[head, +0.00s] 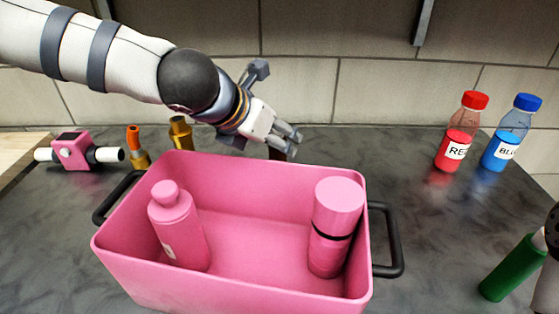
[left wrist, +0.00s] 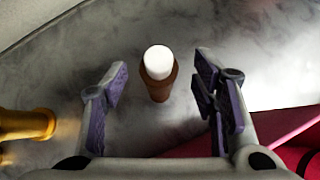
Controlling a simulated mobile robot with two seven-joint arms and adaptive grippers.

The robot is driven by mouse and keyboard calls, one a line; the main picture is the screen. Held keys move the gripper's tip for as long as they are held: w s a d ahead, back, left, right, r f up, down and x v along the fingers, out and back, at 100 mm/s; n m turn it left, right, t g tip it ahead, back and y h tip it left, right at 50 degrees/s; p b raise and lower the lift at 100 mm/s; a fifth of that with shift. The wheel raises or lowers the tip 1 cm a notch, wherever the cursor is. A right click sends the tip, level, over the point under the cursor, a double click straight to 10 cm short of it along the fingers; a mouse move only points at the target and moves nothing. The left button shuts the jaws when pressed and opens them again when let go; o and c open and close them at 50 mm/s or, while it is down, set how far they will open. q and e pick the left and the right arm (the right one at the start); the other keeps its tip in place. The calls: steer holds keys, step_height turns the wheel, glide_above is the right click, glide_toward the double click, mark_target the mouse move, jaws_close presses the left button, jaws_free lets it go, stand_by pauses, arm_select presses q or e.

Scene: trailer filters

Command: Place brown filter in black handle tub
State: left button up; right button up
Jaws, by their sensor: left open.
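The brown filter (left wrist: 158,85), with a white top, stands on the counter in the left wrist view. In the head view only a dark bit of it (head: 278,153) shows behind the tub's back rim. My left gripper (head: 287,137) is open above it; in the left wrist view the fingers (left wrist: 162,88) are spread on either side with gaps, not touching it. The pink tub with black handles (head: 228,282) stands in front of the gripper. It holds a pink bottle (head: 180,232) at left and a pink cylinder with a black band (head: 335,222) at right.
Red (head: 458,140) and blue (head: 508,140) bottles stand at the back right. A pink fitting with white ends (head: 74,151), an orange-topped piece (head: 137,146) and a gold piece (head: 181,133) are at the back left. A green cylinder (head: 510,270) leans at the right. The tub's middle floor is clear.

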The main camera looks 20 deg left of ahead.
arm_select(q)
steer(key=x, duration=0.2)
steer(key=shift+w+f, duration=0.2)
jaws_close()
